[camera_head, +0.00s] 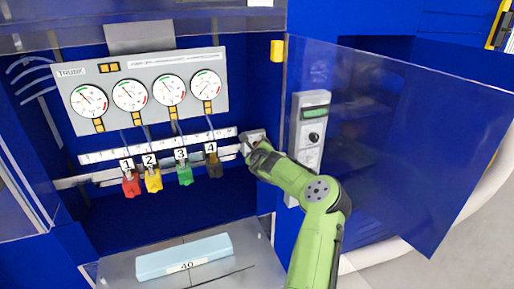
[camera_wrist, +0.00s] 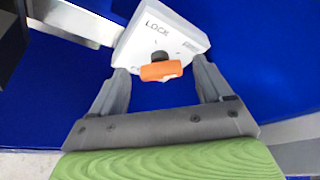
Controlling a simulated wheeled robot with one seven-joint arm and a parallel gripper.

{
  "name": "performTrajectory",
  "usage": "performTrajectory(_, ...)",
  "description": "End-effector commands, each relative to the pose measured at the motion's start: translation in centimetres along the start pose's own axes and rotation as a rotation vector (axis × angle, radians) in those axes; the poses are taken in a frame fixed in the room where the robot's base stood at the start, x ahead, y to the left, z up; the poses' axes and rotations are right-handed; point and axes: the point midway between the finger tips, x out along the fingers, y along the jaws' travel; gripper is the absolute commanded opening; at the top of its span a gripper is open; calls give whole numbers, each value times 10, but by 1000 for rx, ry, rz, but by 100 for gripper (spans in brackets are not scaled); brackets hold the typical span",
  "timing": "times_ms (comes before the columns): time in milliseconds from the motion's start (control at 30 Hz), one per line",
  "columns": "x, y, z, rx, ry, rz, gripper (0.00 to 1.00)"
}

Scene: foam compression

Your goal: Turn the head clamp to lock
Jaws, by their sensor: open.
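The head clamp (camera_wrist: 187,35) is a white block marked LOCK in the wrist view, with an orange knob (camera_wrist: 160,71) on its near face. My gripper (camera_wrist: 161,74) is open, with one grey finger to each side of the orange knob. The knob lies between the fingertips with gaps at both sides, and nothing is gripped. In the head view my gripper (camera_head: 256,151) is at the right end of the white rail and hides most of the clamp. The orange knob does not show there.
Red (camera_head: 131,187), yellow (camera_head: 153,183), green (camera_head: 185,174) and dark (camera_head: 214,168) numbered valves hang left of my gripper, under a gauge panel (camera_head: 150,88). A control box (camera_head: 311,130) and open blue door (camera_head: 415,135) stand right. A pale blue foam block (camera_head: 200,255) lies below.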

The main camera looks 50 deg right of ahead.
Motion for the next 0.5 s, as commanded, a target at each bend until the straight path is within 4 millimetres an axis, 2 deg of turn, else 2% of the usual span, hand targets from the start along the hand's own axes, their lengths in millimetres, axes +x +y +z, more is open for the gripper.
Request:
performTrajectory(300,5,0,0,-2,-1,0,79)
performTrajectory(500,4,0,0,-1,-1,0,48)
